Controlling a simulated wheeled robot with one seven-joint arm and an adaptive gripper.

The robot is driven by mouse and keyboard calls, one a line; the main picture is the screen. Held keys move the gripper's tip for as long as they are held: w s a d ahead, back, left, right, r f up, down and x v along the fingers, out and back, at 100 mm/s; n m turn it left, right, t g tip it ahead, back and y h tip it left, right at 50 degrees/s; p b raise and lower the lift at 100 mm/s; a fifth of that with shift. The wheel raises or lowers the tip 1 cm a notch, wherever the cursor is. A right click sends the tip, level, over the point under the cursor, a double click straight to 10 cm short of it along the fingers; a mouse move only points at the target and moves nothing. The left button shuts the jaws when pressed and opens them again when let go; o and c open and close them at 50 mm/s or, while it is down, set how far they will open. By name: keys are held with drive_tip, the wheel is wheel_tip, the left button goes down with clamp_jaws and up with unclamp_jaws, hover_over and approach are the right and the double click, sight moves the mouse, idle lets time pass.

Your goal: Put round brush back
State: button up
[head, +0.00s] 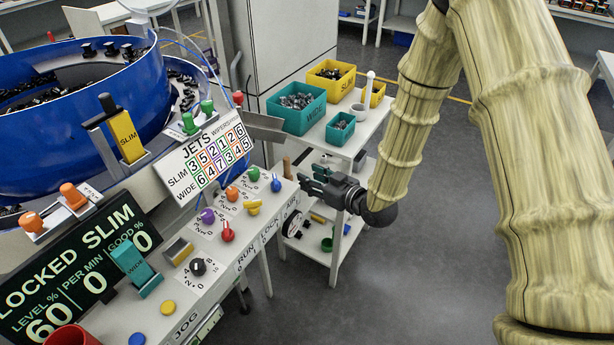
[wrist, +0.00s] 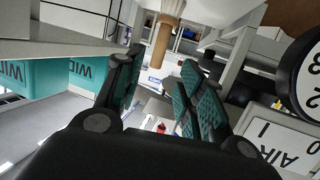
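The round brush, with a wooden handle (wrist: 160,42) and pale bristles (wrist: 173,8), shows in the upper middle of the wrist view. Its handle end appears between my fingertips in the picture, with no clear contact. In the head view a short brown upright piece (head: 287,168), seemingly its handle, stands just left of my fingers by the panel's end. My gripper (head: 308,180) reaches leftward between the control panel and the white shelf cart. In the wrist view my gripper (wrist: 160,85) has its teal-padded fingers apart, with nothing held. What supports the brush is unclear.
The control panel (head: 205,262) with several knobs lies close left of my gripper. The white cart (head: 345,150) carries teal bins (head: 297,107), yellow bins (head: 330,82) and a white upright piece (head: 369,86). Small parts lie on its lower shelf. The floor (head: 430,260) at right is clear.

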drive_tip(key=shift+s+d, duration=0.1)
drive_tip(key=shift+s, duration=0.1)
drive_tip(key=s+d+f+m+g+h, duration=0.2)
drive_tip(key=s+d+f+g+h, duration=0.15)
drive_tip(key=s+f, duration=0.55)
drive_tip(key=s+d+f+m+g+h, duration=0.25)
drive_tip(key=s+d+f, duration=0.25)
drive_tip(key=s+f, duration=0.5)
drive_tip(key=s+d+f+m+g+h, duration=0.1)
drive_tip(key=s+d+f+g, duration=0.1)
drive_tip(key=s, duration=0.5)
drive_tip(key=s+d+f+m+g+h, duration=0.1)
drive_tip(key=s+f, duration=0.3)
drive_tip(key=s, duration=0.4)
drive_tip(key=s+d+f+m+g+h, duration=0.1)
drive_tip(key=s+d+f+g, duration=0.1)
drive_tip(key=s, duration=0.6)
drive_tip(key=shift+s+d+f+m+g+h, duration=0.3)
drive_tip(key=shift+d+f+m+g, duration=0.1)
drive_tip(key=shift+d+f, duration=0.5)
drive_tip(key=shift+r, duration=0.15)
